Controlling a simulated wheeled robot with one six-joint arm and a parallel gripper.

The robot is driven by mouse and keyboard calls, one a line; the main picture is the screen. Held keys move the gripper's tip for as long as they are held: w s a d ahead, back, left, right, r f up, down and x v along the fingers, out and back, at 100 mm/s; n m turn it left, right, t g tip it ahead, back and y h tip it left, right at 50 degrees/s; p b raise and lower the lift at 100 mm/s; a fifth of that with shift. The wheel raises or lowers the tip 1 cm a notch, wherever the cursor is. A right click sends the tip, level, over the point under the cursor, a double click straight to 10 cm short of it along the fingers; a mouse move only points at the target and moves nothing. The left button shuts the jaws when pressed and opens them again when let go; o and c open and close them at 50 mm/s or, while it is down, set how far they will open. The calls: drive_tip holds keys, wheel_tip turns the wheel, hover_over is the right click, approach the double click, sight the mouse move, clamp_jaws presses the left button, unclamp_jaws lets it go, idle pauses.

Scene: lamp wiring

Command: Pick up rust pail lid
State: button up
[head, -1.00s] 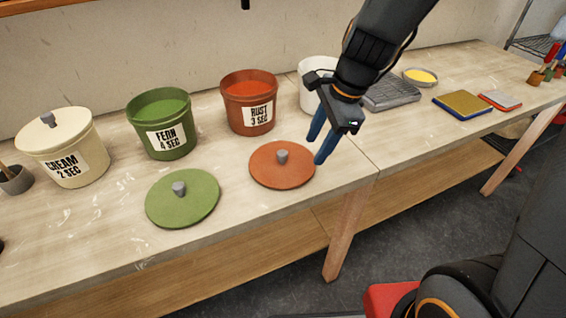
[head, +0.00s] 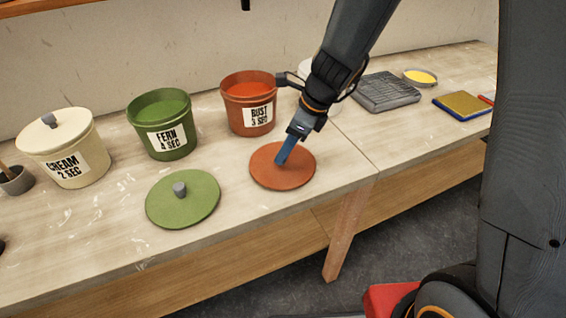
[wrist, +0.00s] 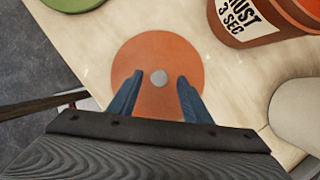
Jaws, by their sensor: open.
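The rust pail lid (head: 267,172) is an orange-brown disc lying flat on the workbench, in front of the rust pail (head: 249,103). My gripper (head: 281,161) is over the lid, its blue fingers pointing down at it. In the wrist view my gripper (wrist: 158,88) is open, with one finger on each side. The lid's small grey knob (wrist: 159,77) shows just beyond and between the fingertips there. The fingers hide the knob in the head view. I cannot tell exactly how high the fingertips are above the lid.
The green lid (head: 183,199) lies to the left, with the fern pail (head: 161,124) and the covered cream pail (head: 63,150) behind. A grey tray (head: 387,92) and a sponge-like block (head: 462,105) are to the right. The bench's front edge runs close before the lids.

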drive_tip(key=shift+a+f, duration=0.25)
drive_tip(key=shift+f, duration=0.4)
clamp_jaws()
